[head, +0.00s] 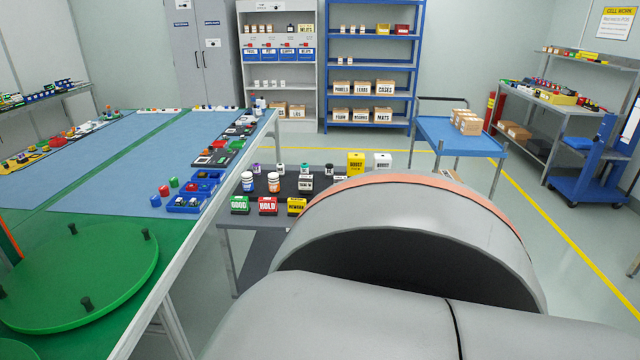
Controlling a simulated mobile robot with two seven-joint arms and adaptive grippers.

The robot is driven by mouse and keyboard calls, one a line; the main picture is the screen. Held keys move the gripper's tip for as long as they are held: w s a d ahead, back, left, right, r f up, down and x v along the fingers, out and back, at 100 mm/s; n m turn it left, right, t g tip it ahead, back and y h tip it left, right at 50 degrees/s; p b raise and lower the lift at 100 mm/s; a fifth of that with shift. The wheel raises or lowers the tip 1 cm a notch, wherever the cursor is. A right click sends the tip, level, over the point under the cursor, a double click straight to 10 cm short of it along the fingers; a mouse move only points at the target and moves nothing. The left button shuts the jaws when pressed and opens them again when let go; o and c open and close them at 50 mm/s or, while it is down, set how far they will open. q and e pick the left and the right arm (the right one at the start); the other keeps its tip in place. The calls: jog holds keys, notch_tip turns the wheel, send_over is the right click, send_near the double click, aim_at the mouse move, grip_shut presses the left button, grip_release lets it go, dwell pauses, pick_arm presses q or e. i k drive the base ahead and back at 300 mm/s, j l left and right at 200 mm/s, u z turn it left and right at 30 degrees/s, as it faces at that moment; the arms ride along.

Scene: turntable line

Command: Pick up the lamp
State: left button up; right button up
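I cannot make out a lamp for certain in the head view; many small items on the long table and shelves are too small to tell apart. Neither gripper is in view. A large grey part of my own body with an orange band fills the bottom centre and right, and hides what lies behind it. A green turntable disc (80,275) with several dark pegs lies on the green near end of the long table (135,150) at left.
A dark side table (258,222) holds bottles and GOOD, HOLD and REWORK boxes. Blue bins (190,203) sit at the long table's right edge. A blue cart (455,138) carries cartons. Shelves (370,75) line the back wall.

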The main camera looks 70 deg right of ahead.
aim_at(274, 184)
jog(key=z, duration=2.1)
jog(key=u, duration=0.45)
jog(key=i+l+u, duration=0.1)
jog(key=l+u, duration=0.25)
jog(key=u, duration=0.15)
jog(key=l+u, duration=0.75)
jog(key=l, duration=0.7)
